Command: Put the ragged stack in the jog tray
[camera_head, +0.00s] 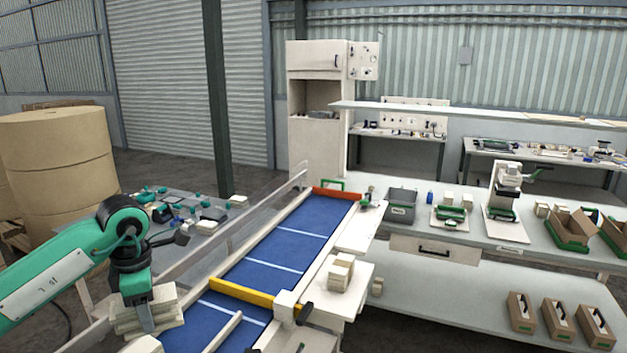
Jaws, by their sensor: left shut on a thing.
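My left gripper (143,312) is shut on the ragged stack (167,305) at the lower left. The stack is cream, with uneven layers sticking out on both sides of the finger. It is beside the left edge of the blue conveyor (262,273), near its front end; whether it touches anything below is unclear. I cannot tell for certain which thing is the jog tray. A low cream stand with green parts (450,214) on the right bench may be it. My right gripper is not in view.
A yellow bar (241,293) crosses the conveyor, and a red-orange bar (336,194) lies across its far end. A cream block stack (340,272) stands right of the conveyor. The bench holds a grey bin (401,205), a press-like device (506,190) and open cartons (574,229).

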